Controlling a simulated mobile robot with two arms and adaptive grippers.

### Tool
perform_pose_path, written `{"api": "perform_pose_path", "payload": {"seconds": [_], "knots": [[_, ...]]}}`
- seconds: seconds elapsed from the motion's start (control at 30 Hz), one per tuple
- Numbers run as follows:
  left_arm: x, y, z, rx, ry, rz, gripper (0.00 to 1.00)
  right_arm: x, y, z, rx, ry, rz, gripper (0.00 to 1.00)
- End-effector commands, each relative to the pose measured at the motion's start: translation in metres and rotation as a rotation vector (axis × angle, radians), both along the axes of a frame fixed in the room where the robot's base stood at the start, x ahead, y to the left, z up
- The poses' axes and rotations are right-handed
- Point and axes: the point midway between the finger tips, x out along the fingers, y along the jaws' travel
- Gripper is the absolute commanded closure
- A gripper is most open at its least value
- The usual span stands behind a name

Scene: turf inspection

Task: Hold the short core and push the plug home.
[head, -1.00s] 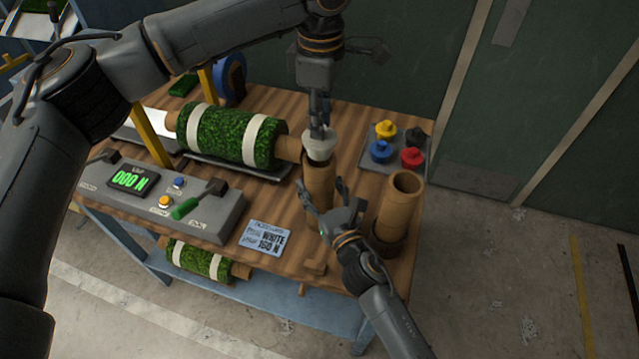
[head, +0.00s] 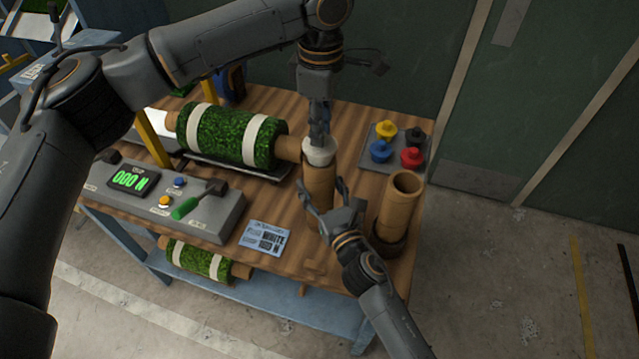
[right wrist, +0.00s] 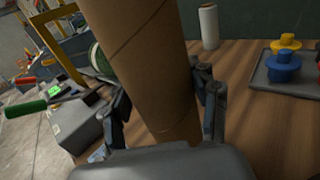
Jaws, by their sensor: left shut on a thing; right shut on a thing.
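The short core (head: 319,188) is a brown cardboard tube standing upright on the wooden bench. My right gripper (head: 324,199) is shut on it from the near side. In the right wrist view the brown core (right wrist: 148,65) rises between the two fingers of the right gripper (right wrist: 165,110). The white plug (head: 320,153) sits at the core's top end. My left gripper (head: 319,138) is above it, pointing down and shut on the plug. How deep the plug sits in the core is hidden.
A second brown tube (head: 398,210) stands in a dark holder to the right. A grey tray (head: 368,160) behind holds yellow, blue, red and dark plugs. A turf roll (head: 228,135) lies left. The control box (head: 205,222) display reads 000 N. A card (head: 265,238) lies in front.

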Motion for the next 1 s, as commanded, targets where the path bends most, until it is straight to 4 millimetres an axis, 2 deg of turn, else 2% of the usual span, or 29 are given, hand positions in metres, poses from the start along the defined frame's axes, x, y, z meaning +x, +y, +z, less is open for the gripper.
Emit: {"api": "perform_pose_path", "payload": {"seconds": [1.0], "knots": [[0.000,0.000,-0.027,0.000,0.002,0.000,1.00,0.000,0.000,0.000,-0.001,0.000,-0.001,0.81]]}}
